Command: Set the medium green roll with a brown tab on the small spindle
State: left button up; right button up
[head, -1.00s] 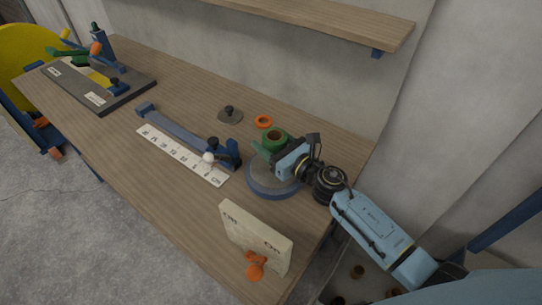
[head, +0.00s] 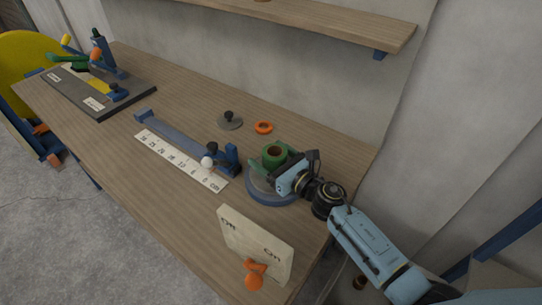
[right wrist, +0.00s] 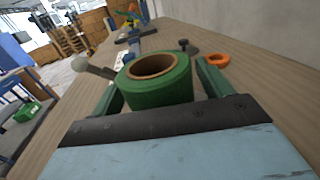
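The green roll (head: 274,153) with a brown core sits upright over the round blue-rimmed disc (head: 261,194) near the right end of the table. In the right wrist view the roll (right wrist: 160,82) stands between my two green fingers; no brown tab can be made out. My right gripper (head: 282,160) is around the roll with its fingers spread, a slim gap showing on the right. Whether the roll touches the disc is hidden. A small dark spindle (head: 229,118) on a flat grey base stands bare to the left. My left gripper is not in view.
An orange ring (head: 264,127) lies behind the roll. A blue rail with a white ruler (head: 181,160) lies left of the disc. A pale upright board (head: 255,243) with an orange piece stands in front. A shelf (head: 330,17) hangs above the back.

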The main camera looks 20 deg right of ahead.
jog(key=shift+r, duration=0.2)
jog(key=shift+s+d, duration=0.15)
jog(key=shift+s, duration=0.1)
jog(key=v, duration=1.1)
jog(key=shift+s+d+b, duration=0.1)
jog(key=shift+s+b, duration=0.15)
jog(key=shift+b, duration=0.15)
